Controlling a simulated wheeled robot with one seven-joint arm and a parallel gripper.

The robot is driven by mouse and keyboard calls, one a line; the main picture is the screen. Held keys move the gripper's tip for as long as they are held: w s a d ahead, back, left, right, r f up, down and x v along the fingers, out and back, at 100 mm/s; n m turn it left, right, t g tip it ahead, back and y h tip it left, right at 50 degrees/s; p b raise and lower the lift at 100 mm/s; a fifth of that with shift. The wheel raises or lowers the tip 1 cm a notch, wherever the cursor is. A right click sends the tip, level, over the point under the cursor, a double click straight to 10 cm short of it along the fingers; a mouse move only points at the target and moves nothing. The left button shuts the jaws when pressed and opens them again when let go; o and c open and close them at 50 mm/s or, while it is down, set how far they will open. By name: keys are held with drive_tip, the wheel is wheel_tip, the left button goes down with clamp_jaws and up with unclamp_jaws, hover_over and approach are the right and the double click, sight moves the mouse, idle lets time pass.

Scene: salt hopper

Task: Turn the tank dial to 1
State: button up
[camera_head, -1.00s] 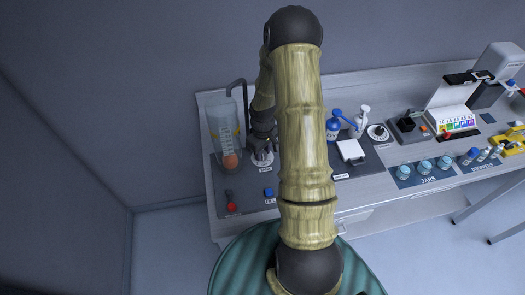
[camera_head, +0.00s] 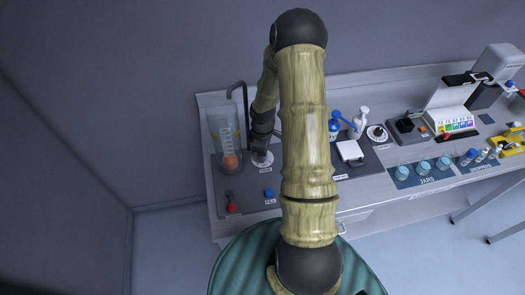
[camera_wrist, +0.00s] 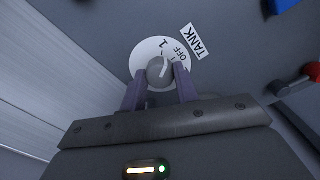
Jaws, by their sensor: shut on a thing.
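The tank dial (camera_wrist: 145,50) is a white disc with a round grey knob (camera_wrist: 157,72) in its middle. It carries the marks "1" and "OFF", and a TANK label (camera_wrist: 194,42) lies beside it. My gripper (camera_wrist: 159,85) is shut on the knob, with one purple finger on each side. A pale line shows on the knob, towards the side with the marks; I cannot tell exactly which mark it meets. In the head view the dial (camera_head: 263,161) shows partly below my dark gripper, beside the clear tank (camera_head: 225,130). The fingertips are hard to make out there.
A red-knobbed lever (camera_head: 231,207) and a blue button (camera_head: 269,193) are in front of the dial. A bent dark pipe (camera_head: 237,88) rises by the tank. Bottles, another dial (camera_head: 377,133) and jars (camera_head: 424,166) stand to the right.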

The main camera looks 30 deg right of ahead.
drive_tip(key=shift+n+p, duration=0.4)
drive_tip(key=shift+n, duration=1)
drive_tip(key=o, duration=1)
drive_tip(key=shift+c, duration=0.2)
drive_tip(key=shift+r, duration=0.15)
wheel_tip(320, 180, up, 17)
drive_tip(key=b, duration=0.1)
drive_tip(key=shift+b, duration=0.4)
drive_tip(key=shift+a, duration=0.1)
